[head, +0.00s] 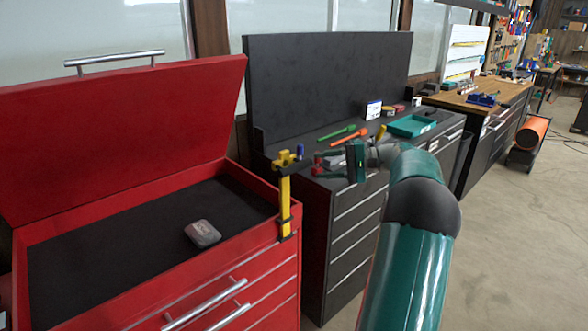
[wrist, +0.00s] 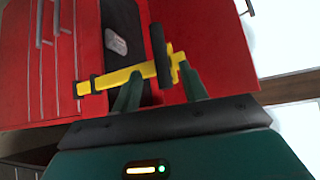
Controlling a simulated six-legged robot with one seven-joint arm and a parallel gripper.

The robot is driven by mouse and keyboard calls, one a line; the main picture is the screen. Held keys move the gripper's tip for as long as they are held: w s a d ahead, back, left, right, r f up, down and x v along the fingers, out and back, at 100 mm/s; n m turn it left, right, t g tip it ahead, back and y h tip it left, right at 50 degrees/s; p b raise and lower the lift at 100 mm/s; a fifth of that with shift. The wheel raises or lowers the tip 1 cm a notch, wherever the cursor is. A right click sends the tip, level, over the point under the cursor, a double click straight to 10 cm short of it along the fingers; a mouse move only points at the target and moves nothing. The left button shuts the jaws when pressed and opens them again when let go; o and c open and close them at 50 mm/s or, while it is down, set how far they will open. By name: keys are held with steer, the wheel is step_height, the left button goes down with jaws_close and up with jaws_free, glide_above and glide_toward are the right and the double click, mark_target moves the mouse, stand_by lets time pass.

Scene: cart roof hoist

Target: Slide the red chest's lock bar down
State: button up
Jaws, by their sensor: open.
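The red chest (head: 160,303) stands at the left with its lid (head: 120,130) raised. Its yellow lock bar (head: 285,205) stands upright at the front right corner, with a knob-like top above the rim and a dark bracket lower down. My gripper (head: 318,163) is open, just right of the bar's upper part. In the wrist view the bar (wrist: 120,76) lies across the picture, with a dark crosspiece near its top. The open fingers of my gripper (wrist: 160,88) point towards the bar's upper part, one on each side of a stretch of it. I cannot tell whether they touch it.
A small grey-red box (head: 202,233) lies on the chest's black top inside. A dark cabinet (head: 345,235) stands close on the right, with a green tool, an orange tool and a teal tray (head: 412,126) on it. Open floor (head: 510,240) lies to the right.

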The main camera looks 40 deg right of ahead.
mark_target(301, 168)
steer(key=x, duration=0.8)
steer(key=shift+w+a, duration=0.15)
steer(key=shift+a, duration=0.05)
steer(key=shift+c, duration=0.4)
jaws_close()
